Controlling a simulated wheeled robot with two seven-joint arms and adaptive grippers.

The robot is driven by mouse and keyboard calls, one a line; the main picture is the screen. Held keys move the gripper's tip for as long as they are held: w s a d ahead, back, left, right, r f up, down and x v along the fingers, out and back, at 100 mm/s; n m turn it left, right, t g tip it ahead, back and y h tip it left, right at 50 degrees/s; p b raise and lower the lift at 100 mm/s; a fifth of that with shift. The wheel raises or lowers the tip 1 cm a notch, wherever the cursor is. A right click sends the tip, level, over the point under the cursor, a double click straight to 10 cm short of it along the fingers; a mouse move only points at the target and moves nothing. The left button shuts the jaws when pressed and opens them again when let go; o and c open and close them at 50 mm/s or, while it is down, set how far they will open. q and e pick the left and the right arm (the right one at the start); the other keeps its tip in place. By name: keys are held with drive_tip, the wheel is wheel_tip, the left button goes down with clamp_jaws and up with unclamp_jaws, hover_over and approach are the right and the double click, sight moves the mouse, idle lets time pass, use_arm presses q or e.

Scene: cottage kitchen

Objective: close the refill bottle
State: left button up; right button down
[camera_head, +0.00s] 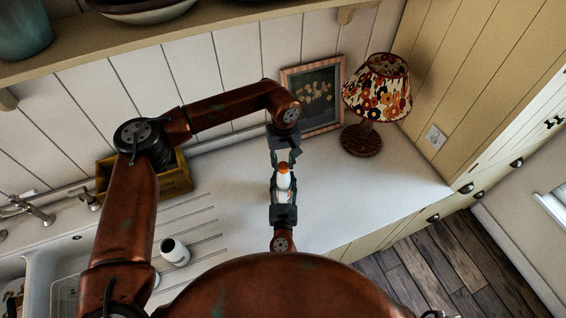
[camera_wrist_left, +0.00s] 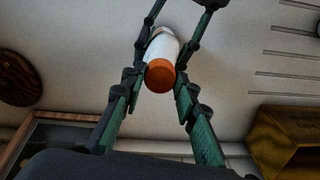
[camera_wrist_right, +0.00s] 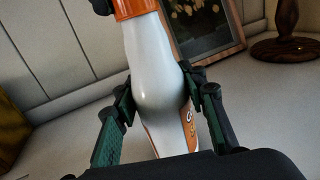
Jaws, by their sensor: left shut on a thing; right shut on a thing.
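The white refill bottle (camera_head: 284,184) stands upright above the counter, with an orange cap (camera_head: 284,168) over its neck. My right gripper (camera_head: 283,196) is shut on the bottle's body; its fingers also show on both sides of the bottle (camera_wrist_right: 160,75) in the right wrist view. My left gripper (camera_head: 283,163) comes down from above and is shut on the cap, which shows between its fingers in the left wrist view (camera_wrist_left: 160,76). The cap meets the bottle with no clear gap in the right wrist view (camera_wrist_right: 133,9). How tight it sits cannot be told.
A flowered lamp (camera_head: 378,90) and a framed picture (camera_head: 316,92) stand behind to the right. A wooden crate (camera_head: 172,184) and a white jar (camera_head: 175,252) are at left, near the sink (camera_head: 60,262). The counter (camera_head: 365,195) right of the bottle is clear.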

use_arm(q)
drive_tip(key=m, duration=0.5)
drive_tip(key=shift+m, duration=0.3)
drive_tip(key=o, duration=0.7)
drive_tip(key=shift+r, duration=0.15)
drive_tip(key=shift+r, duration=2.15)
drive_tip(key=shift+c, duration=0.5)
